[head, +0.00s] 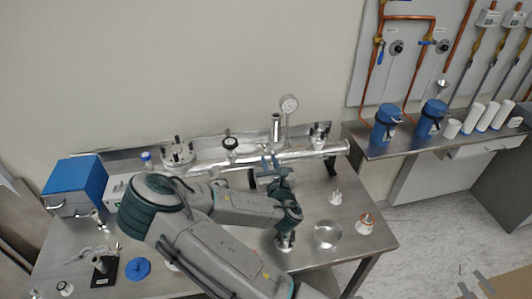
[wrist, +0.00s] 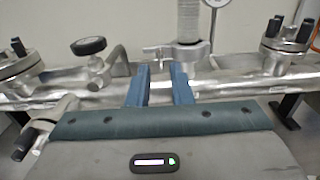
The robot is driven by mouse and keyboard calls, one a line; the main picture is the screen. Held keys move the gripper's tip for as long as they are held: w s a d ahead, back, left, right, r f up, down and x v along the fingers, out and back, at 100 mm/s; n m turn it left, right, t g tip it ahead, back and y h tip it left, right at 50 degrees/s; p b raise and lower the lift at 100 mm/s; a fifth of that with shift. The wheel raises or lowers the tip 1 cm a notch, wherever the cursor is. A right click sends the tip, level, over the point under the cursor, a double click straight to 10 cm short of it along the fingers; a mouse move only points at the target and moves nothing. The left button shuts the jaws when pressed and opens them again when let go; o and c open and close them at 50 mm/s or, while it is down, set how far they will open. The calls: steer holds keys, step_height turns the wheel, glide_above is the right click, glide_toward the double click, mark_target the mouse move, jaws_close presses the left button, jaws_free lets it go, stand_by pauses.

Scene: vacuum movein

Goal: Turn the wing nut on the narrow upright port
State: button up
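The narrow upright port with a ribbed metal tube (wrist: 190,22) rises from the silver horizontal pipe (wrist: 222,90) in the wrist view. In the head view the port (head: 276,127) stands near the middle of the pipe. A metal clamp (wrist: 186,50) rings its base, and what looks like its wing nut (wrist: 151,50) sticks out to the left. The fingertips appear just below and in front of the wing nut. In the head view my gripper (head: 270,161) is in front of the pipe.
A round gauge (head: 289,103) stands right behind the port. A black-knobbed valve (wrist: 89,45) is to its left, and bolted flanges (wrist: 290,35) are at the pipe's ends. A blue box (head: 75,185) and a glass dish (head: 327,236) are on the steel bench.

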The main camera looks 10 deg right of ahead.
mark_target(265, 148)
steer(key=shift+w+p, duration=0.65)
steer(key=shift+w, duration=2.05)
jaws_close()
